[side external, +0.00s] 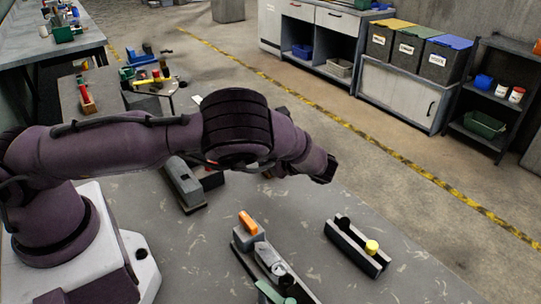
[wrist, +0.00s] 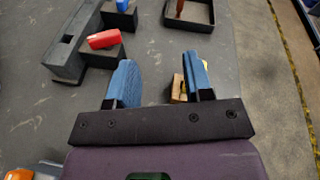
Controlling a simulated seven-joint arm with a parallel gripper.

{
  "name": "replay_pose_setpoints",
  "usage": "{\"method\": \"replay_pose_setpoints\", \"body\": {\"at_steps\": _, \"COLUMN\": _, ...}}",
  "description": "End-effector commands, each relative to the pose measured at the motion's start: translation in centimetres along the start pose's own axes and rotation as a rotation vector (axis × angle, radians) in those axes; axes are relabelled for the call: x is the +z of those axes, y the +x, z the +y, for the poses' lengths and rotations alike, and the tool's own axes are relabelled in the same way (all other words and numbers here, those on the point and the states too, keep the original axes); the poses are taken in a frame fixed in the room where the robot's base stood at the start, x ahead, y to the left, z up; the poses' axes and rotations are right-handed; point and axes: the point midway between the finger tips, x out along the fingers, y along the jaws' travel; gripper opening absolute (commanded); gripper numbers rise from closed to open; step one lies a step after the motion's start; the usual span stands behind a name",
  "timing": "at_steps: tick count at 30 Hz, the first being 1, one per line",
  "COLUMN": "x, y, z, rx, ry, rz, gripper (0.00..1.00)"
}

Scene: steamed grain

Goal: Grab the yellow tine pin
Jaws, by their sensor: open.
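A yellow round-topped piece (side external: 372,247) stands upright at the near end of a grey slotted block (side external: 350,256), right of centre in the side view. It is the clearest yellow piece there; I cannot tell for sure that it is the tine pin. My gripper (wrist: 158,78) is open, its two blue fingers wide apart, with nothing held between them. In the wrist view, a tan wooden piece (wrist: 178,89) shows beside the right finger, with a bit of yellow (wrist: 209,66) past it, both partly hidden. In the side view my arm hides the fingers.
An orange piece (side external: 248,222) sits on a grey block at the near table middle. A red piece (wrist: 103,39) lies on a dark block beside a long dark block (wrist: 68,50). A dark tray (wrist: 204,23) is at the top. The right table side has bare room.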

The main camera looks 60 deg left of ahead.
Motion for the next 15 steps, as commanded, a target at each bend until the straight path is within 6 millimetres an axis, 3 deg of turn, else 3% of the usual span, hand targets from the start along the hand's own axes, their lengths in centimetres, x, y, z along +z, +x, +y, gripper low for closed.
{"method": "replay_pose_setpoints", "body": {"at_steps": 3, "x": -0.7, "y": -0.8, "z": -2.5, "rx": -0.124, "ry": 0.11, "rz": -0.129, "gripper": 0.47}}
{"method": "replay_pose_setpoints", "body": {"at_steps": 6, "x": 0.6, "y": -2.5, "z": -4.9, "rx": -0.179, "ry": 0.177, "rz": -0.189, "gripper": 0.47}}
{"method": "replay_pose_setpoints", "body": {"at_steps": 11, "x": 0.5, "y": -2.4, "z": -4.6, "rx": -0.165, "ry": 0.262, "rz": -0.222, "gripper": 0.47}}
{"method": "replay_pose_setpoints", "body": {"at_steps": 15, "x": -1.7, "y": -1.8, "z": -4.0, "rx": -0.164, "ry": 0.269, "rz": -0.221, "gripper": 0.47}}
